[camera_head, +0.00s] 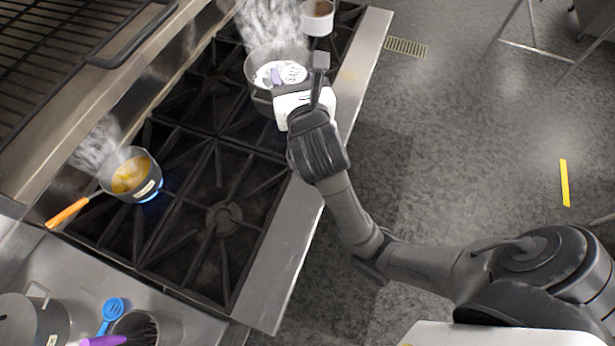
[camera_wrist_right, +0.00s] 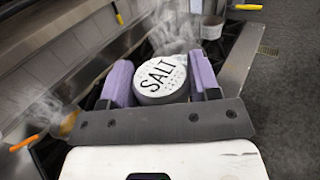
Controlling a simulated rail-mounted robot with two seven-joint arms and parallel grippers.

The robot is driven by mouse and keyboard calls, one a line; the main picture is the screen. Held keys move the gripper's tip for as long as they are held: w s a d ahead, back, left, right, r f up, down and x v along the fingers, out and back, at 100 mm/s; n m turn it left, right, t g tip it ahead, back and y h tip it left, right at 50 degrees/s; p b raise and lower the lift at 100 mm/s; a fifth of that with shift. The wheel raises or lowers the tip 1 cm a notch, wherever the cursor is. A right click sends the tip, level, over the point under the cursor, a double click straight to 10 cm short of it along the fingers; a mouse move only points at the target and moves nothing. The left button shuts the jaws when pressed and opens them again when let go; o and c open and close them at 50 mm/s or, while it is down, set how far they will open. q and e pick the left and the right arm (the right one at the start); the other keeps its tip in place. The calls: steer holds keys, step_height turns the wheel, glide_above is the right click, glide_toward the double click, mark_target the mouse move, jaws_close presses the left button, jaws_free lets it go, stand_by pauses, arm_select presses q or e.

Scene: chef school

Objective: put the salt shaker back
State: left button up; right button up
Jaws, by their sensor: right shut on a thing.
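The salt shaker (camera_wrist_right: 163,78), with a white top marked "SALT", sits between the two purple fingers of my right gripper (camera_wrist_right: 162,84) in the right wrist view. My right gripper is shut on it. In the head view the salt shaker (camera_head: 293,73) shows over a steaming pot (camera_head: 254,66) at the back right of the stove. The exact height above the pot is hard to tell. My left gripper is not in view.
A steaming saucepan (camera_head: 146,190) with orange contents stands on a lit burner at left. A white container (camera_head: 317,18) with brown contents stands behind the steaming pot. The stove's middle grates (camera_head: 222,215) are empty. Blue and purple utensils lie at lower left.

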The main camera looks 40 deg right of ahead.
steer(key=s+d+f+h+b, duration=0.1)
steer(key=s+d+f+b, duration=0.25)
steer(key=f+b, duration=0.5)
steer(key=s+d+f+m+b, duration=0.15)
steer(key=d+f+b, duration=0.35)
steer(key=f, duration=0.7)
steer(key=s+d+f+h+b, duration=0.1)
steer(key=s+d+f+b, duration=0.2)
steer(key=d+f+b, duration=0.5)
steer(key=shift+n+y, duration=0.65)
steer(key=shift+y, duration=0.15)
steer(key=w+a+f+b, duration=0.1)
steer(key=w+a+f, duration=0.1)
steer(key=a, duration=0.3)
steer(key=w+a+f+b, duration=0.1)
steer(key=w+a+f, duration=0.1)
steer(key=a+f, duration=0.2)
steer(key=w+a+f+b, duration=0.1)
steer(key=w+a+f, duration=0.1)
steer(key=a+f, duration=0.2)
steer(key=shift+a, duration=0.95)
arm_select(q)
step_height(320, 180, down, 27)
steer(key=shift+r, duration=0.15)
arm_select(e)
steer(key=shift+r, duration=0.15)
